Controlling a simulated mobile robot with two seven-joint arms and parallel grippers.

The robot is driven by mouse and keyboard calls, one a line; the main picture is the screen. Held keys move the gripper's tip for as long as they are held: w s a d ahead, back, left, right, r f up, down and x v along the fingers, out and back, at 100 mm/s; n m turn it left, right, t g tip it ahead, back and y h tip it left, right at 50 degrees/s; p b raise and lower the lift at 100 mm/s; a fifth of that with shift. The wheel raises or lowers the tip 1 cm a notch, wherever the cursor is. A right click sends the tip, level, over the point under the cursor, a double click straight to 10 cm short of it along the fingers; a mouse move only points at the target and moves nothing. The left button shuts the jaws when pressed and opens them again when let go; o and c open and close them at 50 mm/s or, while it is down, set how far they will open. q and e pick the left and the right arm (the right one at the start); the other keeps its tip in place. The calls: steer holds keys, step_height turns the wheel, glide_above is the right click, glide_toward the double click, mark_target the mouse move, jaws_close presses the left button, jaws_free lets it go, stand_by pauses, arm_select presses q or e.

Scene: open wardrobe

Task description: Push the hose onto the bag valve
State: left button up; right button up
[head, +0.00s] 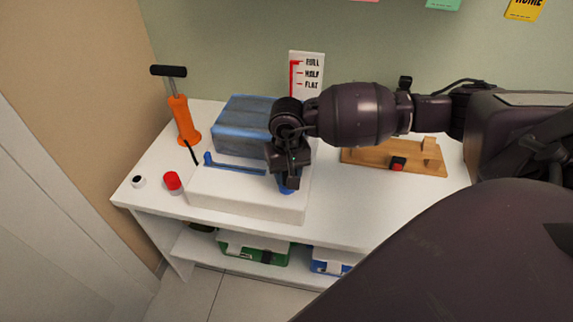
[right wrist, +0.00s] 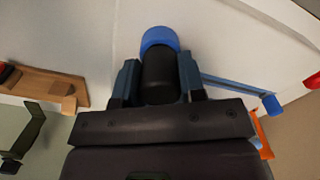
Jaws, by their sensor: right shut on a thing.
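My right gripper (head: 287,170) is over the front right part of a white box on the table, pointing down. In the right wrist view its two fingers (right wrist: 158,72) are shut on a black cylinder (right wrist: 158,88), which looks like the hose end. A round blue piece (right wrist: 159,37), possibly the bag valve, lies just beyond the black cylinder's end. It shows in the head view below the fingers (head: 288,188). I cannot tell whether the two are joined or only lined up. The blue bag (head: 240,122) lies behind, left of the gripper. My left gripper is out of view.
The white box (head: 245,204) carries a thin blue bar (head: 238,167). An orange pump (head: 181,120) stands at the left, with a red cap (head: 172,181) and a small white roll (head: 138,181) nearby. A wooden stand (head: 415,160) is at the right. A gauge sign (head: 306,70) stands behind.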

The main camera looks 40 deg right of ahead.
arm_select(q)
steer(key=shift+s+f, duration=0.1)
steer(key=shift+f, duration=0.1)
arm_select(e)
steer(key=shift+f, duration=0.2)
steer(key=o, duration=1.1)
step_height(320, 180, up, 4)
steer(key=shift+w+f, duration=0.1)
steer(key=shift+f, duration=0.1)
step_height(320, 180, up, 6)
steer(key=shift+f+p, duration=0.15)
steer(key=shift+p, duration=0.25)
steer(key=shift+r, duration=0.6)
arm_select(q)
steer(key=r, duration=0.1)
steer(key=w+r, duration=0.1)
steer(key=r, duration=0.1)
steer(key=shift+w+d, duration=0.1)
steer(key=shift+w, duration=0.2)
arm_select(e)
steer(key=shift+r, duration=0.15)
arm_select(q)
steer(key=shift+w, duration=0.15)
